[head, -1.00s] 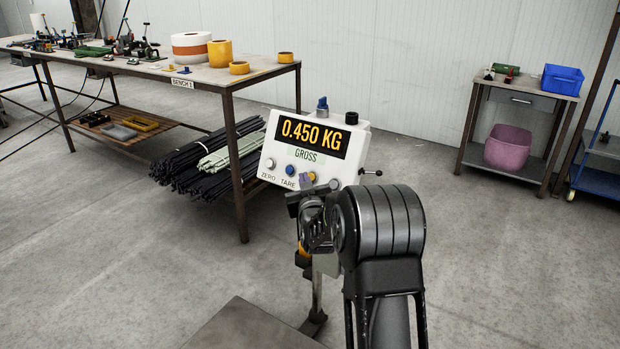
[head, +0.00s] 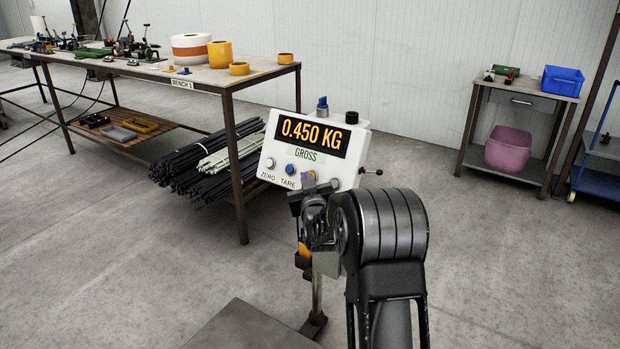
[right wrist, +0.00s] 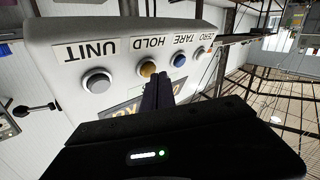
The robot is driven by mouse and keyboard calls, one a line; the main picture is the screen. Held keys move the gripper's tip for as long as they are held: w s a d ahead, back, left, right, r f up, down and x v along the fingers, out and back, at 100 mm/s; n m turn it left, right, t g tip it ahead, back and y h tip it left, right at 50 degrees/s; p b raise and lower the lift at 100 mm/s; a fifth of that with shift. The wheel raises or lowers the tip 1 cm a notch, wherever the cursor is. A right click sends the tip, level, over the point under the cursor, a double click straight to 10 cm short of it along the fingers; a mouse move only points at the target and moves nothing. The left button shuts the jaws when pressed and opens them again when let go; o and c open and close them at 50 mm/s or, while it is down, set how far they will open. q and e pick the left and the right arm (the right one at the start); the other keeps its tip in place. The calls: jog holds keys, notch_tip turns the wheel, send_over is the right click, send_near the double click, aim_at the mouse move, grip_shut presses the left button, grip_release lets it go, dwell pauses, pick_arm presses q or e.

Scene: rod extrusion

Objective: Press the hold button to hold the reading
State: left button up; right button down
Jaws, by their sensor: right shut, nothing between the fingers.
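The white scale indicator (head: 350,150) stands on a post. Its screen (head: 311,137) reads 0.450 KG, with GROSS below. The yellow hold button (right wrist: 148,68) shows in the right wrist view under the HOLD label; in the head view my fingers partly cover it. My right gripper (head: 307,180) is shut and empty, its fingertips at the front of the panel by the hold button. In the right wrist view the fingertips (right wrist: 158,78) overlap the button's edge; I cannot tell whether they touch it. My left gripper is not in view.
The blue tare button (right wrist: 179,60) and the grey unit button (right wrist: 97,80) flank the hold button. A crank handle (head: 371,172) sticks out at the indicator's right.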

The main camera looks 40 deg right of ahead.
jog(key=shift+w+d+f+b, duration=0.1)
jog(key=shift+d+f+b, duration=0.1)
jog(key=shift+d+b, duration=0.25)
dwell(0.3)
jog(key=shift+a+r, duration=0.1)
jog(key=shift+s+a+r, duration=0.15)
jog(key=shift+a, duration=0.25)
jog(key=shift+s+a+r, duration=0.1)
jog(key=shift+a+r, duration=0.05)
jog(key=shift+a, duration=0.25)
jog(key=shift+p, duration=0.3)
jog(key=a, duration=0.1)
jog(key=s+a+r+p, duration=0.1)
jog(key=a, duration=0.1)
jog(key=a+r+p, duration=0.1)
jog(key=shift+s+a, duration=0.15)
dwell(0.9)
